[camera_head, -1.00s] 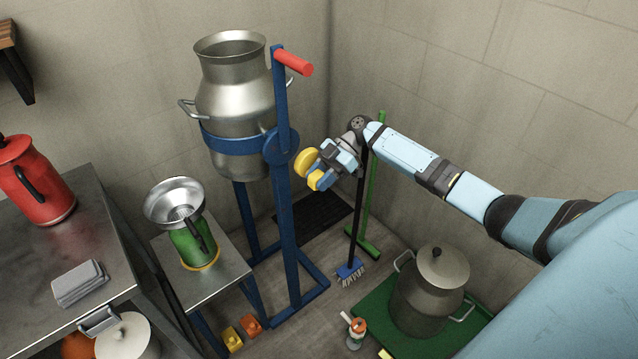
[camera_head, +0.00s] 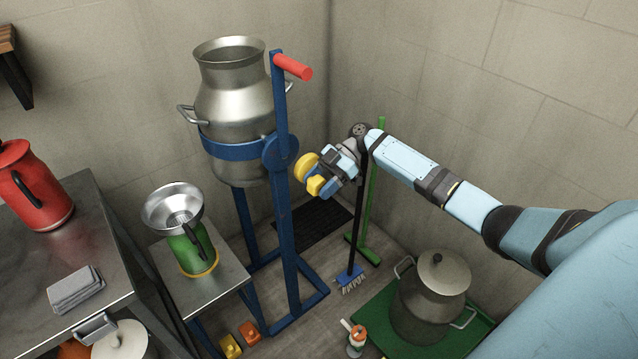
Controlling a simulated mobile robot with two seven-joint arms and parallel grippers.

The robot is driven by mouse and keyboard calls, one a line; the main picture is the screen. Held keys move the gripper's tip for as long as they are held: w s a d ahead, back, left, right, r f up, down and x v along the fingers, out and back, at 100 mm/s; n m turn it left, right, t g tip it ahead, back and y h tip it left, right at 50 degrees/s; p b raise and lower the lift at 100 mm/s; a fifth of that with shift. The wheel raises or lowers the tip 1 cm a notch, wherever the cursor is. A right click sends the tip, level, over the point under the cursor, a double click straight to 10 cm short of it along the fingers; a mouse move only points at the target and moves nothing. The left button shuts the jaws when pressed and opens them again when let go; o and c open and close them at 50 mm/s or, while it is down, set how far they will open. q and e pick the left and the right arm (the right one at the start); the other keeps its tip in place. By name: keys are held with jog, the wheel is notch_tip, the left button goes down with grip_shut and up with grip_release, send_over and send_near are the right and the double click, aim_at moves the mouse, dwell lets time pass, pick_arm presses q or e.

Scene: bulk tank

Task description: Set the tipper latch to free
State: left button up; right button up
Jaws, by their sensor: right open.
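The tipper is a blue upright frame (camera_head: 288,240) that carries a large metal can (camera_head: 237,100) in a blue band. A red handle (camera_head: 294,67) sticks out at the top of its near post. A round blue plate (camera_head: 281,152) sits at the band's height on that post. My left gripper is not in view.
A black-handled brush (camera_head: 351,272) and a green-handled tool (camera_head: 372,195) lean behind my right wrist. A lidded can (camera_head: 430,295) stands on a green platform at lower right. A small table (camera_head: 222,288) with a green jug and funnel stands left of the frame.

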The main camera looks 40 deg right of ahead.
jog(key=v, duration=1.4)
jog(key=shift+b, duration=0.3)
jog(key=shift+w+a, duration=0.1)
jog(key=shift+a, duration=0.05)
